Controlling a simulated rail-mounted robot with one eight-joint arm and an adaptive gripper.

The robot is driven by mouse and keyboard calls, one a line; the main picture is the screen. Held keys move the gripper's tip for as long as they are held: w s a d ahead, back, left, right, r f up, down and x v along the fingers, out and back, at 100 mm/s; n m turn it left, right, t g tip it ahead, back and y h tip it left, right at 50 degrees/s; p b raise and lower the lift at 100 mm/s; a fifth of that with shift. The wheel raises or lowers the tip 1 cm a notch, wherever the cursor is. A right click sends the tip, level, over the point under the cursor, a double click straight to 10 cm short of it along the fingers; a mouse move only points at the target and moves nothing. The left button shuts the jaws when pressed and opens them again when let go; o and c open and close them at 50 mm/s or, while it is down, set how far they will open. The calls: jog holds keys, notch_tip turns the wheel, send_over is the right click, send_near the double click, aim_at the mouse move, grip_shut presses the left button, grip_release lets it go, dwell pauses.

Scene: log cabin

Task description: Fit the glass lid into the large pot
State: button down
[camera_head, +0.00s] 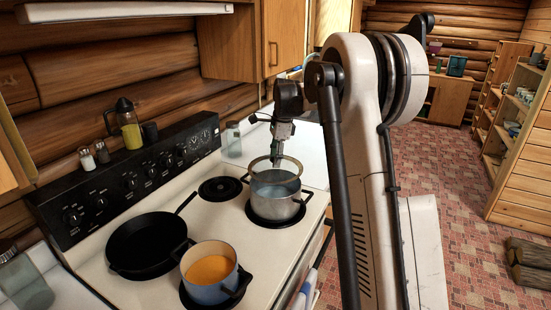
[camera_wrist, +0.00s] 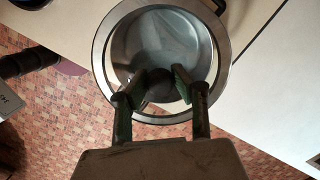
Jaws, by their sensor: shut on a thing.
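The glass lid (camera_head: 260,169) has a metal rim and hangs just above the large pot, about level in the head view. My gripper (camera_head: 276,150) points down and is shut on the lid's dark knob, which shows between the fingertips in the wrist view (camera_wrist: 158,86). Whether rim and pot touch is unclear.
A black frying pan (camera_head: 146,243) and a small pot of orange soup (camera_head: 210,271) stand on the white stove (camera_head: 205,216), left of the large pot. An empty burner (camera_head: 219,189) lies beside it. A glass jar (camera_head: 232,140) stands on the counter behind.

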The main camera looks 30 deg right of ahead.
aim_at(275, 169)
jog(key=shift+f+b, duration=1.15)
jog(key=shift+f, duration=0.9)
jog(key=shift+f+b, duration=0.95)
jog(key=shift+b, duration=0.05)
dwell(0.8)
jog(key=c, duration=1.3)
grip_release()
jog(key=shift+c, duration=0.2)
jog(key=r, duration=0.4)
jog(key=d+r, duration=0.1)
jog(key=r, duration=0.7)
jog(key=shift+s+d, duration=0.2)
jog(key=shift+d, duration=0.15)
